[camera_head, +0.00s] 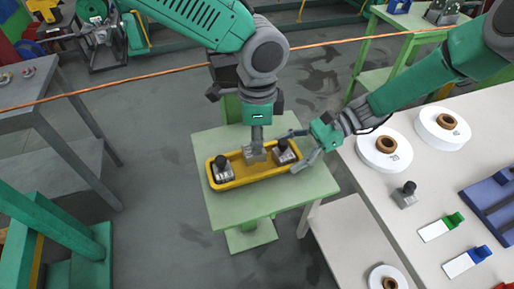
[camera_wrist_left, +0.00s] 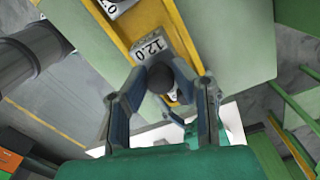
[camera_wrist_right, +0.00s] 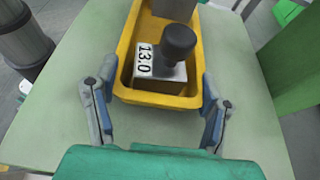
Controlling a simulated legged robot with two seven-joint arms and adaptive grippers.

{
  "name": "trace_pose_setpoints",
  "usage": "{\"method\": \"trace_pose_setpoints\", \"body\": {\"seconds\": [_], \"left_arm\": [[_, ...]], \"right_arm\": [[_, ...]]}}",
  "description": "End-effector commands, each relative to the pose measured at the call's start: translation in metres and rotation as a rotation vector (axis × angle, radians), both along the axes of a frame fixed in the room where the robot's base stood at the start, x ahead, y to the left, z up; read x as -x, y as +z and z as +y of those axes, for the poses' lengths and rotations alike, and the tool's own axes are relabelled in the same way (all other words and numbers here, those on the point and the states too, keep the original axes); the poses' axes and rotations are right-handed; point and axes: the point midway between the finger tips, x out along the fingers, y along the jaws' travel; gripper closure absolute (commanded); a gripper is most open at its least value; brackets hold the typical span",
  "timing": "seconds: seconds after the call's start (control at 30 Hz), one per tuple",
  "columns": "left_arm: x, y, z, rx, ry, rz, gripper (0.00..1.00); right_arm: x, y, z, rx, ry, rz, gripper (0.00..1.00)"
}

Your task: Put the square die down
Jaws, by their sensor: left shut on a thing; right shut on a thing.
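A grey die block marked 12.0 (camera_wrist_left: 152,45) with a black knob (camera_wrist_left: 160,77) is in my left gripper (camera_head: 257,147), whose fingers close around the knob. In the head view this gripper points down over the middle of the yellow tray (camera_head: 227,185) and hides most of the block. I cannot tell whether the block touches the tray floor. My right gripper (camera_head: 316,147) is at the tray's right end, its fingers on either side of the yellow rim (camera_wrist_right: 160,100). A block marked 13.0 (camera_wrist_right: 160,72) stands upright inside that end.
Another knobbed block (camera_head: 222,170) stands in the tray's left end. The tray lies on a small green table (camera_head: 250,208). The white table (camera_head: 365,190) at right holds white spools (camera_head: 384,150), a knobbed block (camera_head: 405,194) and coloured tags. An orange cable (camera_head: 150,78) crosses behind.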

Motion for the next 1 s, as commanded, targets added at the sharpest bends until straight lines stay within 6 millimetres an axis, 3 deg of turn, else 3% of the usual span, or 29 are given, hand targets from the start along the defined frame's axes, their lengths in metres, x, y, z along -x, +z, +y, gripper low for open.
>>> {"method": "trace_pose_setpoints", "body": {"seconds": [0.3,0.6,0.63,0.7,1.0], "left_arm": [[0.001,-0.036,0.0,0.0,-0.002,0.002,1.0],[0.0,-0.038,0.0,0.0,-0.001,0.0,1.0],[0.001,-0.039,0.0,-0.001,-0.002,0.001,0.75],[0.0,-0.038,0.0,-0.001,-0.001,0.001,0.57],[0.0,-0.038,0.0,0.0,-0.001,0.0,0.57]], "right_arm": [[-0.001,0.0,-0.001,0.002,-0.002,-0.001,0.66],[-0.001,0.0,-0.001,0.002,-0.002,-0.001,0.66],[-0.001,0.0,-0.001,0.002,-0.002,-0.001,0.66],[-0.001,0.0,-0.001,0.002,-0.002,-0.001,0.66],[-0.001,0.0,-0.001,0.002,-0.002,-0.001,0.66]]}}
